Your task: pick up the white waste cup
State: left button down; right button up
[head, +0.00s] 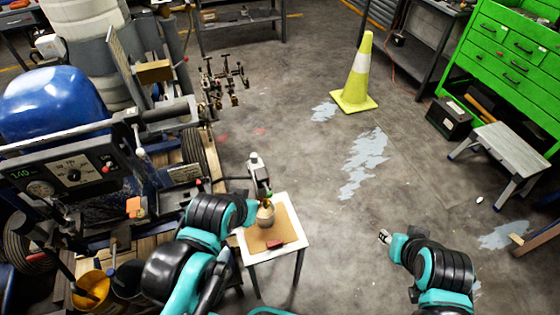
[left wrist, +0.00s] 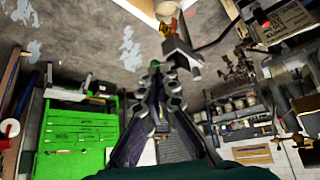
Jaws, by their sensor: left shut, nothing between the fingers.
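A small pale cup (head: 265,217), which looks like the white waste cup, stands on a small white-edged stand (head: 247,257) in the head view. In the left wrist view the cup (left wrist: 166,10) is at the top edge, partly cut off. My left gripper (left wrist: 157,70) is shut and empty in the left wrist view, apart from the cup. In the head view my left arm reaches beside the stand, and its fingers are hard to make out. My right gripper (head: 384,237) is away to the right over open floor, too small to read.
A grey tool-like part (head: 260,175) is just behind the cup. A red block (head: 275,243) lies on the stand. The striping machine (head: 75,165) fills the left side. A yellow cone (head: 360,75) and green cabinet (head: 505,45) stand farther back. The middle floor is clear.

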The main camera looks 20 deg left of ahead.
aim_at(265, 215)
jog(key=i+l, duration=0.1)
jog(key=l, duration=0.3)
jog(key=i+l+u, duration=0.1)
jog(key=l, duration=0.3)
jog(key=i+l, duration=0.15)
jog(key=l, duration=0.25)
jog(key=i+l+u, duration=0.1)
jog(key=l, duration=0.25)
jog(key=l+u, duration=0.1)
jog(key=u, duration=0.25)
jog(key=i+l+u, duration=0.1)
jog(key=u, duration=0.3)
jog(key=i+l+u, duration=0.1)
jog(key=u, duration=0.25)
jog(key=i+l, duration=0.1)
jog(key=l, duration=0.25)
